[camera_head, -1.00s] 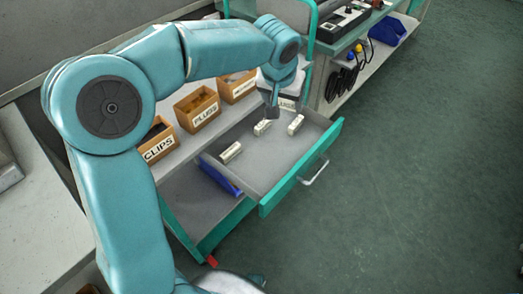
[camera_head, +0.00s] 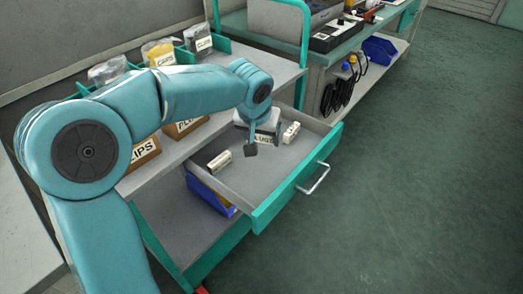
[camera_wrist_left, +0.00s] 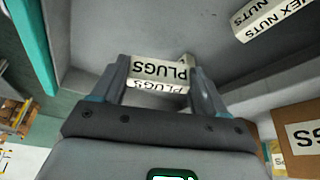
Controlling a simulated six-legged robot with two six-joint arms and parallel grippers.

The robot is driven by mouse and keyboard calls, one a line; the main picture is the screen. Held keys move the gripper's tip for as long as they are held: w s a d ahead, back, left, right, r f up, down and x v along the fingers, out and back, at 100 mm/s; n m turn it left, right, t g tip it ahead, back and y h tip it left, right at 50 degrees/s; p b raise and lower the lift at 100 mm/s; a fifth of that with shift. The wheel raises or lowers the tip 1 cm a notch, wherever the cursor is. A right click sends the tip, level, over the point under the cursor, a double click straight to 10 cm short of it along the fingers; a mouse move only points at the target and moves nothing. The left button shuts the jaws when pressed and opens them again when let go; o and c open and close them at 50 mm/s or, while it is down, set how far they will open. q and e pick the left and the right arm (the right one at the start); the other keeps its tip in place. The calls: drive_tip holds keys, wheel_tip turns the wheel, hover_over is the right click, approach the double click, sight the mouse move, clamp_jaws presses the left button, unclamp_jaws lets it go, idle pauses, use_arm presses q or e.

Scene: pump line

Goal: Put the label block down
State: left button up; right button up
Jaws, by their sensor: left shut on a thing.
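My left gripper (camera_head: 264,141) is shut on a white label block (camera_head: 264,137) lettered PLUGS, over the open drawer (camera_head: 253,180). In the left wrist view the label block (camera_wrist_left: 160,73) sits between both fingers, its lettering upside down. I cannot tell whether its underside touches the drawer floor. In the head view one white block (camera_head: 219,161) lies in the drawer to the left and another (camera_head: 291,132) lies to the right, close to the gripper. A HEX NUTS block (camera_wrist_left: 277,17) shows in the left wrist view. My right gripper is out of view.
The drawer's teal front (camera_head: 297,178) and handle (camera_head: 314,179) stick out over the floor. Labelled brown bins (camera_head: 144,152) stand on the shelf at the left. A blue bin (camera_head: 208,193) is below the drawer. Bare drawer floor lies between the left block and the front.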

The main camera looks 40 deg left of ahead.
sight(263, 153)
use_arm(q)
wheel_tip(263, 153, down, 4)
drive_tip(key=shift+f+b, duration=0.25)
drive_tip(key=shift+b, duration=0.4)
drive_tip(key=shift+r, duration=0.1)
drive_tip(key=shift+f, duration=0.25)
drive_tip(key=o, duration=1)
drive_tip(key=shift+r, duration=0.1)
drive_tip(key=shift+o, duration=0.2)
drive_tip(key=shift+r, duration=0.25)
drive_tip(key=p+v, duration=0.3)
drive_tip(key=v, duration=0.9)
